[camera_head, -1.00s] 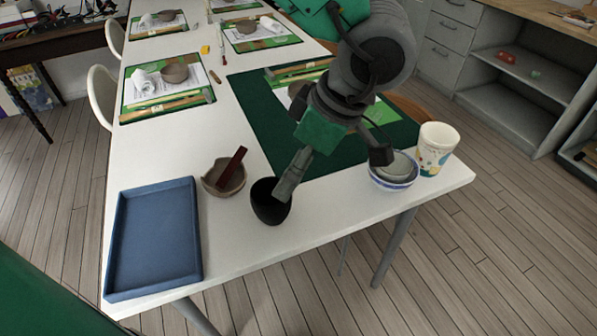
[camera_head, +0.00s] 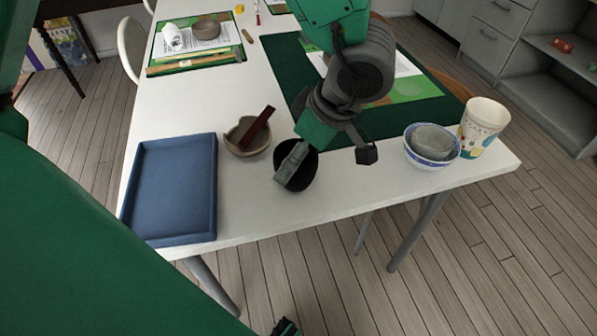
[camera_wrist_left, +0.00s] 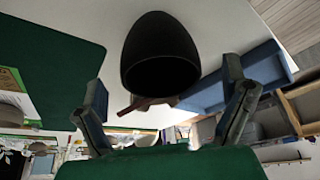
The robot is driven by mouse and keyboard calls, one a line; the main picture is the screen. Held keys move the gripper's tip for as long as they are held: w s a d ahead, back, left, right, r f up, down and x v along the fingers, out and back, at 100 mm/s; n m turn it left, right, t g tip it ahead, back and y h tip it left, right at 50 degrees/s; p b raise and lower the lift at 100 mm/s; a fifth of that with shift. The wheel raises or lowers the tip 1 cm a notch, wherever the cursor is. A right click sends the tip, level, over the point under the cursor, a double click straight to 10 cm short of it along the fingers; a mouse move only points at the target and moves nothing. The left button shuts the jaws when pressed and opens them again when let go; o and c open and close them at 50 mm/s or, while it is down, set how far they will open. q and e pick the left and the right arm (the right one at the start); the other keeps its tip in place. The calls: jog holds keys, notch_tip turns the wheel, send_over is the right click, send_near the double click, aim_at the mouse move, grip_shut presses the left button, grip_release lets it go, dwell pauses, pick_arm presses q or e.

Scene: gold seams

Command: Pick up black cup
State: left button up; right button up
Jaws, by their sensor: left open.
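The black cup (camera_head: 305,179) stands near the front edge of the white table, to the right of the beige bowl. In the wrist view the black cup (camera_wrist_left: 160,40) appears upside down, its dark mouth visible. My left gripper (camera_head: 291,166) is open and comes down over the cup from the upper right, its grey fingers covering part of the cup in the head view. In the wrist view its two fingers (camera_wrist_left: 165,68) are spread on either side of the cup, with a gap to each side. Nothing is held.
A beige bowl (camera_head: 243,146) with a dark red stick (camera_head: 258,126) stands just left of the cup. A blue tray (camera_head: 146,238) lies farther left. Nested bowls (camera_head: 431,157) and a patterned white cup (camera_head: 483,126) stand right. A green mat (camera_head: 283,72) lies behind.

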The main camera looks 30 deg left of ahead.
pick_arm(q)
jog(key=shift+a+x, duration=0.25)
jog(key=shift+x, duration=0.95)
jog(key=shift+d+r, duration=0.1)
jog(key=shift+r, duration=0.1)
jog(key=shift+c, duration=0.5)
jog(key=shift+d, duration=0.25)
jog(key=c, duration=1.3)
jog(key=shift+a, duration=0.1)
